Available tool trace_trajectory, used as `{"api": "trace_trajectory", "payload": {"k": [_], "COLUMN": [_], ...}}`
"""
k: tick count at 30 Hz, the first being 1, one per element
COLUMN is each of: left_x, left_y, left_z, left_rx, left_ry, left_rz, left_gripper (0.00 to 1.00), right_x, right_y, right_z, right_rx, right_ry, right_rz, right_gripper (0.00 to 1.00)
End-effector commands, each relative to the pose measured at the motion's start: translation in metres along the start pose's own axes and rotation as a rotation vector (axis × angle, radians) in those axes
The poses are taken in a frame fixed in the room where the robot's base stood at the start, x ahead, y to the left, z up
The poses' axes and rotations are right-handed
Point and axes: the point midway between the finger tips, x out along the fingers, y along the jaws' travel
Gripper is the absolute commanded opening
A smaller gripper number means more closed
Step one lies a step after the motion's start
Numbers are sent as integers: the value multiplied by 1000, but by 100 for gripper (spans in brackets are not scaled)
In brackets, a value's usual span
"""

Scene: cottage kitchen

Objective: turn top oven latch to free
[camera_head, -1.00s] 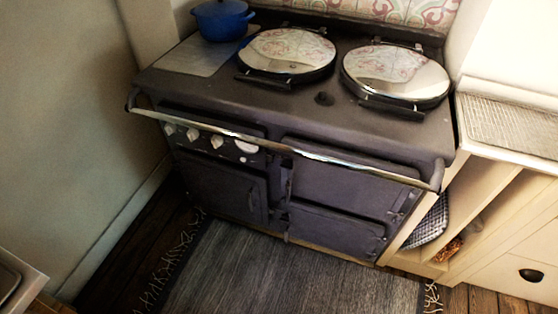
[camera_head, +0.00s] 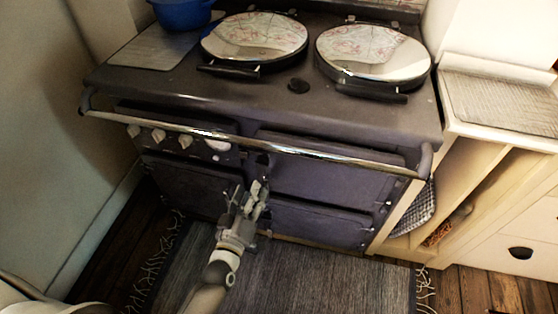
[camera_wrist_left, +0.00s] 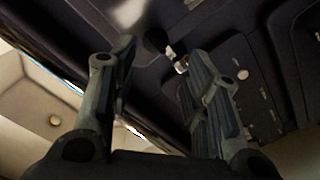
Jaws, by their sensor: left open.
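The dark range stove (camera_head: 375,118) stands ahead with its top oven door (camera_head: 325,178) closed at the upper right of its front. The top oven latch is at that door's left edge. It is small and partly crowded by my gripper in the head view. In the left wrist view a dark knob (camera_wrist_left: 155,40) with a bright metal piece shows just beyond my fingertips. My left gripper (camera_head: 251,187) is open in front of the stove, just below the latch area. In the left wrist view its fingers (camera_wrist_left: 158,58) are spread with nothing clearly between them. My right gripper is not in view.
A chrome rail (camera_head: 290,149) runs across the stove front above the gripper. The lower oven door (camera_head: 320,222) is below. A fringed grey rug (camera_head: 320,275) covers the floor. A wooden shelf unit (camera_head: 455,205) stands close on the right.

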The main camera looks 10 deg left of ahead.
Motion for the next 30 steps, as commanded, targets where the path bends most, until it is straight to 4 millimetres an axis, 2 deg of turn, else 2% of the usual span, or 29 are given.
{"api": "trace_trajectory", "payload": {"k": [5,19,24,30], "left_x": [12,91,105,109], "left_y": [4,4,4,4], "left_z": [-8,-8,-7,-8], "left_rx": [-12,-10,-9,-9], "left_ry": [20,17,15,15], "left_rz": [8,7,6,6], "left_gripper": [44,44,44,44], "right_x": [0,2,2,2], "right_y": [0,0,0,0], "right_z": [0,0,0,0], "right_rx": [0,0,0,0], "right_ry": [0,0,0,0], "right_rz": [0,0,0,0], "right_gripper": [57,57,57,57]}}
